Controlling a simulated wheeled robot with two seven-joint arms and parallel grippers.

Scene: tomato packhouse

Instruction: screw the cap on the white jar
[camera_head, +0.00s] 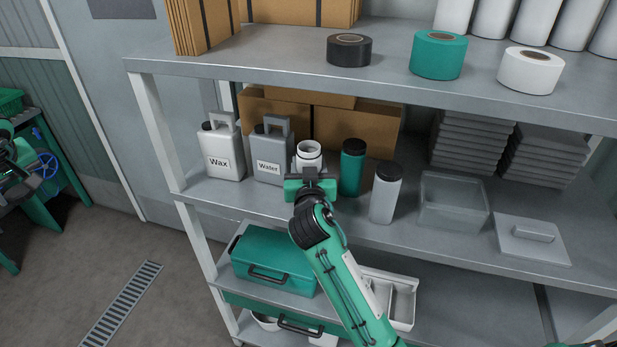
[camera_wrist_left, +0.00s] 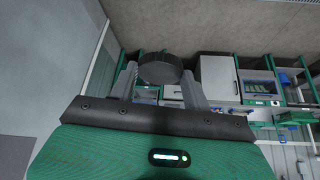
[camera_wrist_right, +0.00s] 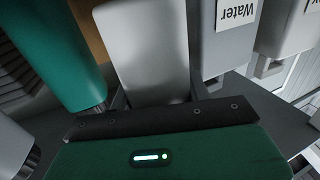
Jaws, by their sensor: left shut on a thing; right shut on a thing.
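The white jar (camera_head: 309,156) stands upright on the middle shelf between the grey Water jug (camera_head: 270,158) and a teal bottle (camera_head: 352,168). Its mouth is open and its neck bare. My right gripper (camera_head: 311,182) is shut on its body; the jar (camera_wrist_right: 145,50) fills the space between the fingers in the right wrist view. My left gripper (camera_wrist_left: 160,78) is shut on the round black cap (camera_wrist_left: 160,66), away from the jar, with the room behind it. In the head view the cap is not clear; green and black parts at the left edge may be my left arm.
A Wax jug (camera_head: 221,155) stands left of the Water jug. A white bottle (camera_head: 385,195) with a black cap, a clear bin (camera_head: 452,203) and a grey lid (camera_head: 532,240) are to the right. Cardboard boxes stand behind.

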